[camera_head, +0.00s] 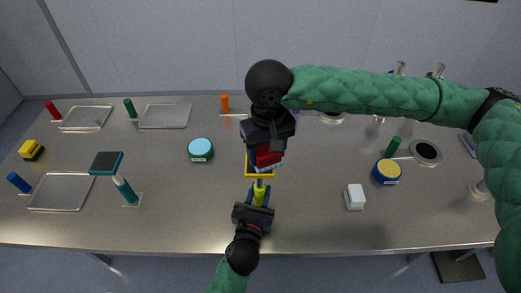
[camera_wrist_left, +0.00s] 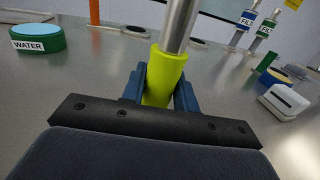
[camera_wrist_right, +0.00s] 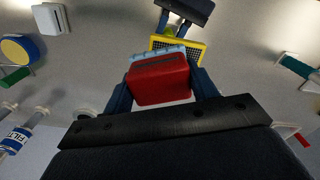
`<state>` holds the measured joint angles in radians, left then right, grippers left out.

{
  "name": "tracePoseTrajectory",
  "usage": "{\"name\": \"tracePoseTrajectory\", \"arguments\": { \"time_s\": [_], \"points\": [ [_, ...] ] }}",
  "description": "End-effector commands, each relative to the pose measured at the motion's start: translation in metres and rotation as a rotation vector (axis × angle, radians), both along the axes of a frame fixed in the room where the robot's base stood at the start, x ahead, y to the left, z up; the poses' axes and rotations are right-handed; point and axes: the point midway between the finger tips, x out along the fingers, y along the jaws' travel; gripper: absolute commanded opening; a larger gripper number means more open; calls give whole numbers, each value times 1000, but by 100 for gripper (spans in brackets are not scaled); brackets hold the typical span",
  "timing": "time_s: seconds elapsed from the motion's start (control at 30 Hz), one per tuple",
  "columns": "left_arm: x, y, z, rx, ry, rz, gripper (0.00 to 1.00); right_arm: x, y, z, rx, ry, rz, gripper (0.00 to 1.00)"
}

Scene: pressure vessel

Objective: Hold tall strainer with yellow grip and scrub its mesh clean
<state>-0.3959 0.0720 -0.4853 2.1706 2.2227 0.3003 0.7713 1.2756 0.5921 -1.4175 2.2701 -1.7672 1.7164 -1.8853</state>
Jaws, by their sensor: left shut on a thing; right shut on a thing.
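My left gripper (camera_head: 258,198) is shut on the yellow-green grip (camera_wrist_left: 163,76) of the strainer. Its silver shaft (camera_wrist_left: 180,24) rises from the grip in the left wrist view. The strainer's yellow-framed mesh head (camera_wrist_right: 193,46) shows in the right wrist view, partly covered. My right gripper (camera_head: 265,150) is shut on a red scrubber block (camera_wrist_right: 158,82) with pale blue bristles (camera_wrist_right: 157,53). The bristles are at the mesh head and overlap it in view; I cannot tell if they touch. Most of the mesh face is hidden in the head view.
A teal water tub (camera_head: 200,150) stands left of centre. A yellow-topped blue tub (camera_head: 386,172) and a white block (camera_head: 355,196) stand at right. The front middle-left of the table is clear.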

Motion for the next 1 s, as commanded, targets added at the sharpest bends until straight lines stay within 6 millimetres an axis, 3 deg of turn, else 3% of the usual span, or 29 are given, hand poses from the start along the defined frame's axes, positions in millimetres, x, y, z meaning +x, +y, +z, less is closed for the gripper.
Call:
{"name": "tracePoseTrajectory", "arguments": {
  "time_s": [0.4, 0.53, 1.0],
  "points": [
    [0, 0, 0, 0, 0, 0, 3, -1, 39, -3, 1, 2, 4, 33],
    [0, 0, 0, 0, 0, 0, 3, 0, 38, 23, 2, -4, 4, 33],
    [0, 0, 0, 0, 0, 0, 3, 0, 38, 62, 2, -1, 3, 33]
  ]
}}
